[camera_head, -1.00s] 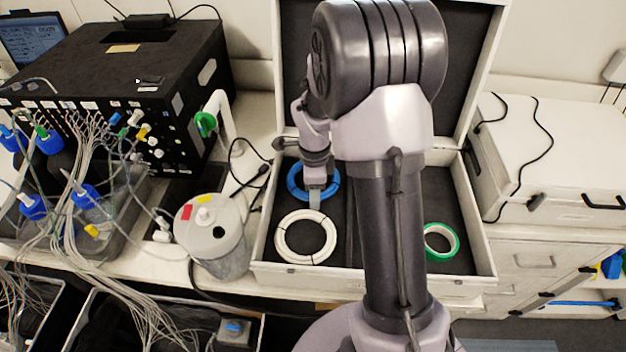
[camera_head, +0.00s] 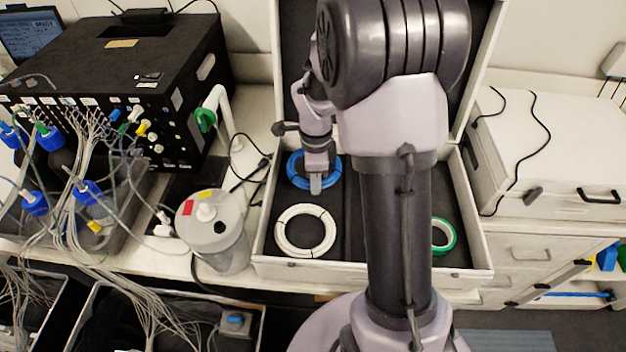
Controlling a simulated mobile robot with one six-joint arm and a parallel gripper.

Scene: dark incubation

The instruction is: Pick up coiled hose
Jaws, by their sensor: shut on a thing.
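A blue coiled hose (camera_head: 296,173) is in the left half of the open case, toward its back. My gripper (camera_head: 316,186) points down at the coil's near side and is shut on it. The gripper hides part of the coil, and I cannot tell how far it is off the case floor. A white coiled hose (camera_head: 281,232) lies flat in front of it in the same half. A green coil (camera_head: 452,236) lies in the right half, partly hidden by my arm.
The case (camera_head: 373,272) has raised walls and an open lid standing behind. A capped cylindrical vessel (camera_head: 225,248) stands left of it. A black instrument box (camera_head: 110,70) with many tubes is at the far left. A white unit (camera_head: 560,150) with cables is at the right.

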